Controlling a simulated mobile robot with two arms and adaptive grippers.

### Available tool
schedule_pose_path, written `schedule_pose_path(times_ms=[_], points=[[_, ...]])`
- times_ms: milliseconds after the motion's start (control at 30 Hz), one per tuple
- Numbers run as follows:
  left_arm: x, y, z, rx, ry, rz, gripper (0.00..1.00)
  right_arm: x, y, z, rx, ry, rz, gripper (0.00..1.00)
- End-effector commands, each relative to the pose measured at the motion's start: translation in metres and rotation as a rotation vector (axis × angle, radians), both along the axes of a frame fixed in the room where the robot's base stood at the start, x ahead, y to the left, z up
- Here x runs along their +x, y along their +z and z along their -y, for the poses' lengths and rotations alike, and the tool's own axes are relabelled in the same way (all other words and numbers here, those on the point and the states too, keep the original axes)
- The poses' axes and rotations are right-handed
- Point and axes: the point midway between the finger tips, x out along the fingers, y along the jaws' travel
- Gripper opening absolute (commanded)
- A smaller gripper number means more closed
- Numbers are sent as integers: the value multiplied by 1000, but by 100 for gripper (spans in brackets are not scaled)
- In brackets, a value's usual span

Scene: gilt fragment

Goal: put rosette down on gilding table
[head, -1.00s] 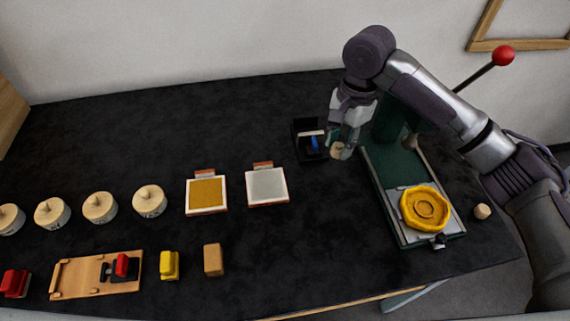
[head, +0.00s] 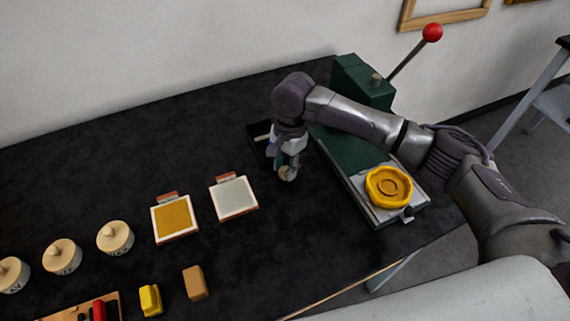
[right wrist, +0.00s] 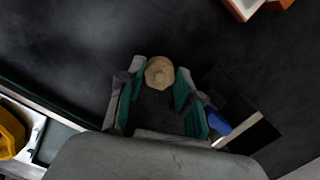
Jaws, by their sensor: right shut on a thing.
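The rosette, a small pale wooden piece with a many-sided outline (head: 288,174), is between the fingertips of my right gripper (head: 286,166). In the right wrist view the rosette (right wrist: 159,72) shows between the two green-padded fingers of the gripper (right wrist: 158,84), which is shut on it. The gilding table (head: 300,235) is the long black-topped table beneath. The gripper points down close over the tabletop; I cannot tell whether the rosette touches it. My left gripper is not in view.
A black box (head: 257,137) is close beside the gripper. A green press (head: 345,150) with a yellow round mould (head: 389,186) stands to the right. A silver-grey pad (head: 234,196) and a gold pad (head: 174,220) lie left. The tabletop in front is clear.

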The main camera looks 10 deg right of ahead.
Motion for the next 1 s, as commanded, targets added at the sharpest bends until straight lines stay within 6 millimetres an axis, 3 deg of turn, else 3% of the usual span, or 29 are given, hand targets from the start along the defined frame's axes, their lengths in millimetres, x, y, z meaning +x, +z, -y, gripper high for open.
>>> schedule_pose_path(times_ms=[267, 300, 367, 700, 867, 1000], points=[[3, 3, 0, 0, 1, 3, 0, 0, -1, 0, 0, 0, 0, 6], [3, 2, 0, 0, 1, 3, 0, 0, -2, 0, 1, 0, 1, 38], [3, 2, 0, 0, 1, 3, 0, 0, -2, 0, 1, 1, 1, 46], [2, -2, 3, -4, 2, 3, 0, 1, 0, 0, 1, 1, 3, 46], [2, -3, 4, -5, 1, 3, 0, 3, 21, 2, 3, -1, 4, 46], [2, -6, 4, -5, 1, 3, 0, 5, 51, 4, 3, 0, 4, 46]])
